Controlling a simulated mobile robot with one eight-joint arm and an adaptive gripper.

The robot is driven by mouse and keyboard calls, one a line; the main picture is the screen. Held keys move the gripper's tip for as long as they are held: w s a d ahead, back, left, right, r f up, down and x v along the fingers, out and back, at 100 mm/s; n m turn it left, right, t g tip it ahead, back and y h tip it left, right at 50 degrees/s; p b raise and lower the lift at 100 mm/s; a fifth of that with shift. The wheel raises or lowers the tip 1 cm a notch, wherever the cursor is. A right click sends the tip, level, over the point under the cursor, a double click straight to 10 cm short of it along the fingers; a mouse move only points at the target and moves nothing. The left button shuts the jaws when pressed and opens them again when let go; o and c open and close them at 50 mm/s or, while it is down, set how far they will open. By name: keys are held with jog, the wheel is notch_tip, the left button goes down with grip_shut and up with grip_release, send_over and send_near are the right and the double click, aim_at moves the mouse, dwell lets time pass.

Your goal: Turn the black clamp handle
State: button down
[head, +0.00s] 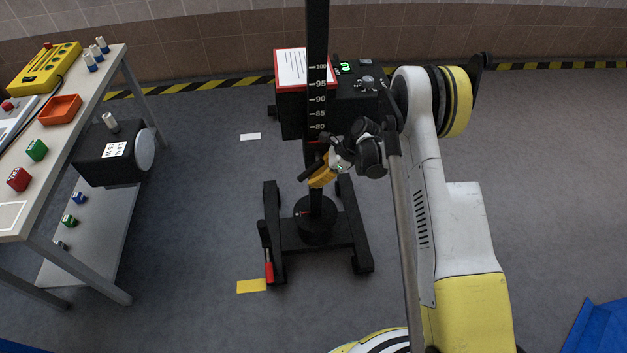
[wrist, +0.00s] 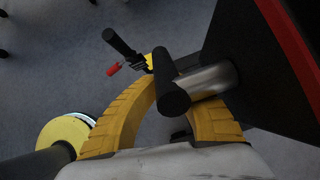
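The black clamp handle (wrist: 172,83) is a short round bar on a silver shaft (wrist: 207,80), in the middle of the wrist view. In the head view the handle (head: 311,172) shows at the column, next to my gripper (head: 326,173). My gripper (wrist: 180,108) has yellow fingers that stand apart in the wrist view, with a gap between them. The handle's near end overlaps this gap and hides part of the fingertips. I cannot tell whether a finger touches the handle.
The black column (head: 317,40) with a height scale stands on a wheeled base (head: 318,235). A black box (head: 355,98) with a red-edged sheet hangs on it. A red-gripped lever (head: 268,270) is at the base.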

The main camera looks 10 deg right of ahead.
jog(key=shift+a, duration=0.1)
dwell(0.3)
jog(key=s+d+r+y+p, duration=0.1)
jog(key=d+y+p, duration=0.1)
jog(key=d, duration=0.4)
jog(key=d+r+y+p, duration=0.2)
jog(key=d+p, duration=0.1)
jog(key=d, duration=0.4)
jog(key=a+f+b, duration=0.1)
jog(key=a+b, duration=0.1)
jog(key=a, duration=0.4)
jog(key=w+a+f+b, duration=0.1)
jog(key=a+b, duration=0.2)
jog(key=a, duration=0.2)
jog(key=shift+a+f, duration=0.4)
